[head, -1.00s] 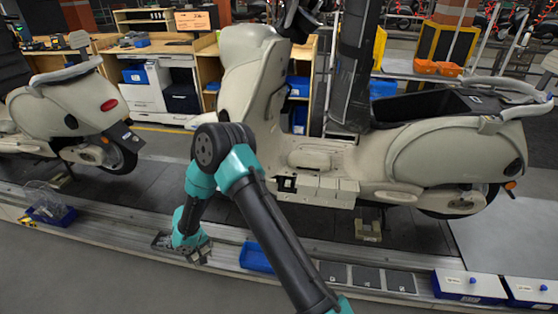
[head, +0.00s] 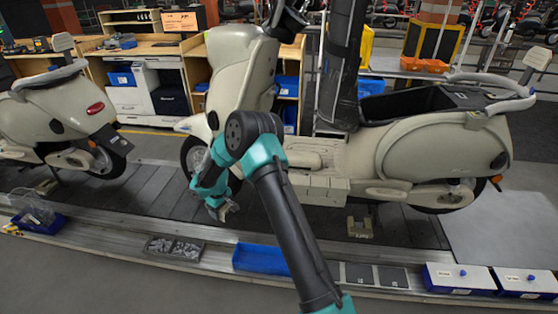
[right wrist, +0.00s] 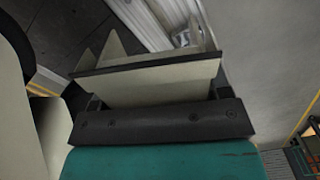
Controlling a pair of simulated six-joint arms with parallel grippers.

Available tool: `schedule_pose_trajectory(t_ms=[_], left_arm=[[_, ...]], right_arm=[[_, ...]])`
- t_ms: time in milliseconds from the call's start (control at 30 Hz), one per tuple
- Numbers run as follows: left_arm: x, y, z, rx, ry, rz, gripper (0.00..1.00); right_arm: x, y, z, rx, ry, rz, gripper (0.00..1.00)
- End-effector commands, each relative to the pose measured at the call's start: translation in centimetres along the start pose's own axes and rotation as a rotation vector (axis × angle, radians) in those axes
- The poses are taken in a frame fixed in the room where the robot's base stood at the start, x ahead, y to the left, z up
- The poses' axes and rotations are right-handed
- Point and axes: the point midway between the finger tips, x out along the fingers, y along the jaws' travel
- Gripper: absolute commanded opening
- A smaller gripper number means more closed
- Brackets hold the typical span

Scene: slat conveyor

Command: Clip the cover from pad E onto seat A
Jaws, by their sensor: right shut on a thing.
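My right gripper (head: 222,208) is above the conveyor, to the left of the near scooter's footboard. It is shut on a cream cover (right wrist: 150,82), which fills the middle of the right wrist view in front of the dark gripper body. In the head view the held cover is small and its outline is hard to tell. A row of cream boxes (head: 322,188) runs along the lower side of the near scooter (head: 440,150). The row's left end, including any seat there, is hidden behind my right arm. Dark pads (head: 392,278) lie on the front rail, with no cover seen on them. My left gripper is not seen.
A tray of grey parts (head: 175,247) and a blue bin (head: 262,259) sit along the front rail (head: 120,245). White-topped boxes (head: 460,278) stand at its right end. Another scooter (head: 60,120) stands at the left. The slats (head: 130,195) between the scooters are mostly clear.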

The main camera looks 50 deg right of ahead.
Motion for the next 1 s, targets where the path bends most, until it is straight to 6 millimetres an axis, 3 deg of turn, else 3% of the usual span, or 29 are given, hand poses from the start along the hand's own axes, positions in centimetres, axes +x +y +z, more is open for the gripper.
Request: schedule_pose_trajectory(t_ms=[33,200,500,733,1000], left_arm=[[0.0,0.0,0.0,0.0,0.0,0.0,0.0],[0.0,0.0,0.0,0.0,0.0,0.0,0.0],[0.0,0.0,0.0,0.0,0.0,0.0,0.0],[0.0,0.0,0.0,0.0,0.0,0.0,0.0],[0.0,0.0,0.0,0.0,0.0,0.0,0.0]], right_arm=[[-0.9,2.5,0.4,-0.012,0.005,0.003,0.45],[-3.7,9.6,2.4,-0.097,0.004,0.003,0.45],[-8.8,19.6,7.0,-0.254,0.003,0.003,0.45],[-12.1,24.6,10.4,-0.365,0.002,0.002,0.45],[-13.2,25.9,11.5,-0.409,0.001,0.0,0.45]])
